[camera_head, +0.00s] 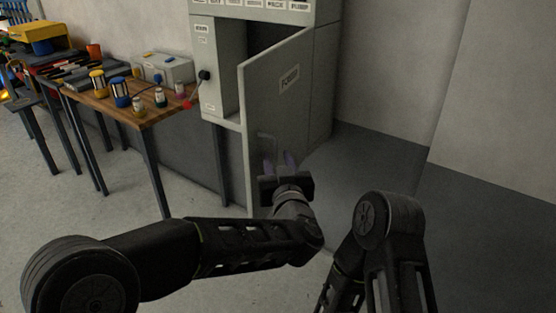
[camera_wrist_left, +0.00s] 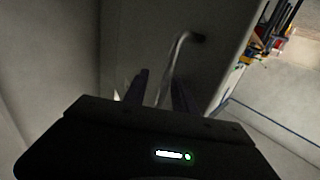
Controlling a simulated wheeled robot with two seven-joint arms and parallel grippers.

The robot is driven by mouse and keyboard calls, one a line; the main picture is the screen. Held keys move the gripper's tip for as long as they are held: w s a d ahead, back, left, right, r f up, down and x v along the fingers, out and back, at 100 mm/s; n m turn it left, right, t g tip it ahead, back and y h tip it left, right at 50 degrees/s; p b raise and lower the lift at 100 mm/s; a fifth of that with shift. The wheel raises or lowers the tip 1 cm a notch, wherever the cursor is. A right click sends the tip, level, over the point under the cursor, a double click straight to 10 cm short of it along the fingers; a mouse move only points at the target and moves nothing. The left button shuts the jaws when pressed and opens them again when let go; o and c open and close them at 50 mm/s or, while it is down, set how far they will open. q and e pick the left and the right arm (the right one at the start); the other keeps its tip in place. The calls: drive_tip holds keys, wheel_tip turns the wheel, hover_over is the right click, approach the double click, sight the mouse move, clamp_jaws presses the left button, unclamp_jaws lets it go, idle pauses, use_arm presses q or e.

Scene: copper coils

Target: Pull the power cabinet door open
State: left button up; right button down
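The grey power cabinet (camera_head: 208,75) stands at the back centre. Its labelled door (camera_head: 280,110) stands partly open, with a dark gap between it and the cabinet's left part. The door's bent bar handle (camera_head: 266,136) is low on its outer face; it also shows in the left wrist view (camera_wrist_left: 175,62). My left gripper (camera_head: 279,161) is just in front of the door by the handle. Its two fingers are apart (camera_wrist_left: 159,92), with the handle's lower end appearing between them; I cannot tell whether they touch it. My right gripper is outside the views; only my right arm shows.
A wooden table (camera_head: 150,112) with coloured coils and a grey box (camera_head: 165,68) stands left of the cabinet. A black-knobbed lever (camera_head: 204,76) sticks out at the cabinet's left part. A yellow machine (camera_head: 35,30) is at far left. Floor right of the door is clear.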

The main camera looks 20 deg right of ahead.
use_arm(q)
drive_tip(key=s+a, duration=0.1)
drive_tip(key=s, duration=0.6)
drive_tip(key=shift+s, duration=0.35)
